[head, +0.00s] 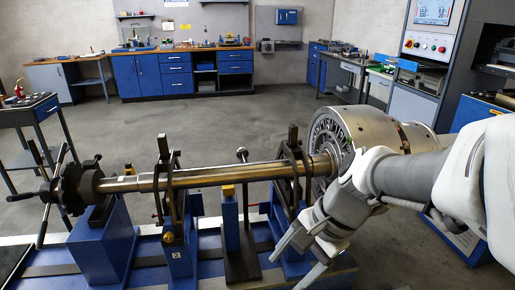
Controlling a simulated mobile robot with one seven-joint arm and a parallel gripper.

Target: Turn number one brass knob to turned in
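My gripper (285,273) is at the lower middle right, with its two pale fingers spread apart and nothing visible between them. It is in front of the right-hand blue pedestal, near the large rotor drum. I cannot make out a brass knob marked one; my gripper and wrist cover part of that area. A small brass knob (168,238) shows on the left blue pedestal (180,262), which carries a label that reads 2. My gripper is well to the right of that knob.
A long brass-coloured shaft (220,174) runs across the stands into the rotor drum (365,130). A dark spoked handwheel (70,190) is at its left end. A blue post with a yellow top (228,190) stands between the pedestals. Open floor lies behind, before blue cabinets (165,75).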

